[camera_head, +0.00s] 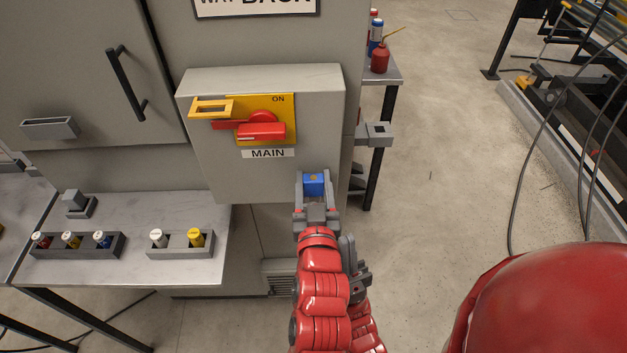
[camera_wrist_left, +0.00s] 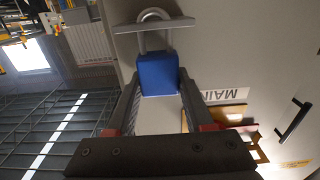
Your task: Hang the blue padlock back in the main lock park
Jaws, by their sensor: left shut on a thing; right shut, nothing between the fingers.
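The blue padlock (camera_head: 313,184) is held in front of the lower right part of the grey MAIN switch box. My left gripper (camera_head: 316,196) is shut on its body. In the left wrist view the padlock (camera_wrist_left: 157,75) sits between the fingertips, its shackle (camera_wrist_left: 155,14) pointing away from the gripper. A grey bar (camera_wrist_left: 180,23) crosses the shackle there; I cannot tell whether the shackle goes through or beside it. The MAIN switch has a red handle (camera_head: 261,131) on a yellow plate (camera_head: 286,103) with a yellow bracket (camera_head: 210,108). My right gripper is not visible.
A grey bracket (camera_head: 376,134) sticks out right of the switch box. A left-hand bench (camera_head: 120,268) carries two grey racks with small coloured cylinders. A red oil can (camera_head: 380,58) stands on a table behind. Floor right of the box is clear; cables hang at far right.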

